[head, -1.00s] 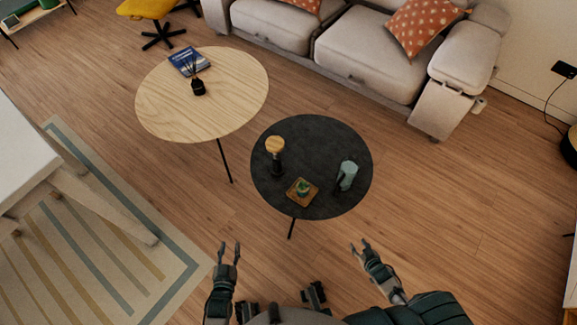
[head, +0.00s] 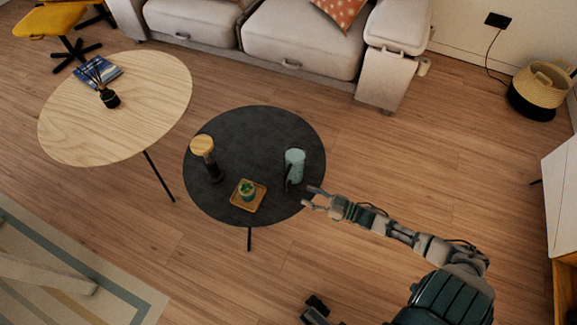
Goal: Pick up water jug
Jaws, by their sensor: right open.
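The water jug (head: 296,162) is a pale blue-green cylinder with a dark handle on its near left side. It stands upright on the right part of the round black table (head: 245,125). My right gripper (head: 308,198) is open and empty at the table's right front edge, just in front of the jug. In the picture its fingertips come near the lower end of the handle; I cannot tell whether they touch.
A dark bottle with a wooden top (head: 203,150) and a small plant on a wooden tray (head: 236,203) share the black table. A wooden table (head: 130,130) stands left, a sofa (head: 300,45) behind. A basket (head: 538,90) is at the right. Floor right of the table is clear.

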